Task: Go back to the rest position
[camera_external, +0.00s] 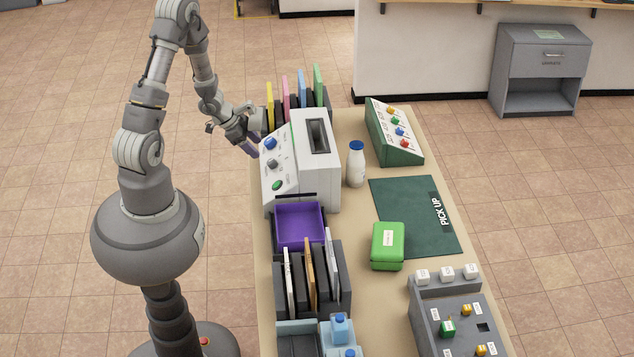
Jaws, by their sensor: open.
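My gripper (250,150) is at the left edge of the table, just left of the white machine (320,165) with the blue, grey and green knobs. Its fingers point down and toward the machine's sloped front panel. It is open, and I see nothing held in it. The arm rises from my base on the left, bends at the top and comes down to the gripper. Whether a fingertip touches the machine or table edge is too small to tell.
Colored folders (294,97) stand behind the machine. A purple tray (300,224), a grey rack (338,272), a white bottle (356,165), a green box (388,245) and a dark green mat (413,195) are on the table. The floor to the left is clear.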

